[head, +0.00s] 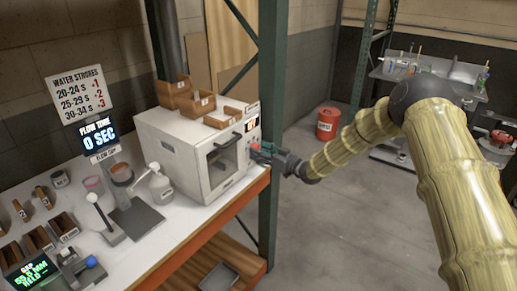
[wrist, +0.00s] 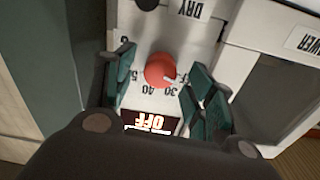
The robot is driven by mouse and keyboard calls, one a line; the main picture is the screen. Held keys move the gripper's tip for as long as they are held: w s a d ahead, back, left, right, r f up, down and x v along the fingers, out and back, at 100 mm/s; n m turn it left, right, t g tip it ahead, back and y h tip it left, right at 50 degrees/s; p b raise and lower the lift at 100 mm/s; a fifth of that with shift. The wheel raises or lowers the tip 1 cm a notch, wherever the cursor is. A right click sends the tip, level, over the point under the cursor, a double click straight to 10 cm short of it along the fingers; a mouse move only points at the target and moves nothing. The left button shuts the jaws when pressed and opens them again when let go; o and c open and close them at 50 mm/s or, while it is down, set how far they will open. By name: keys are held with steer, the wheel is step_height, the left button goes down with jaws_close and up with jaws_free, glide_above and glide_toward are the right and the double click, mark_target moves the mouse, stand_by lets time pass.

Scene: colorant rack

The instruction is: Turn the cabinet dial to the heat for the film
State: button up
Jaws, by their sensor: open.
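The red cabinet dial (wrist: 158,70) shows in the wrist view, on the white front of the cabinet (head: 182,150). Its pale pointer mark faces lower right, a little to the right of the 30. The 40 and a partly hidden number starting with 5 follow around to the left. A small display (wrist: 148,122) below the dial reads OFF. My gripper (wrist: 160,60) is open, with one finger on each side of the dial; I cannot tell whether either touches it.
A black knob (wrist: 147,4) is above the dial near a DRY label. The cabinet's windowed door (head: 222,160) has a dark handle. Wooden boxes (head: 185,95) stand on the cabinet. A green rack post (head: 270,120) rises close by my gripper. A sign (head: 80,93) lists water strokes.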

steer(key=shift+w+a, duration=0.35)
steer(key=shift+a, duration=0.1)
steer(key=c, duration=1.1)
steer(key=shift+o, duration=0.2)
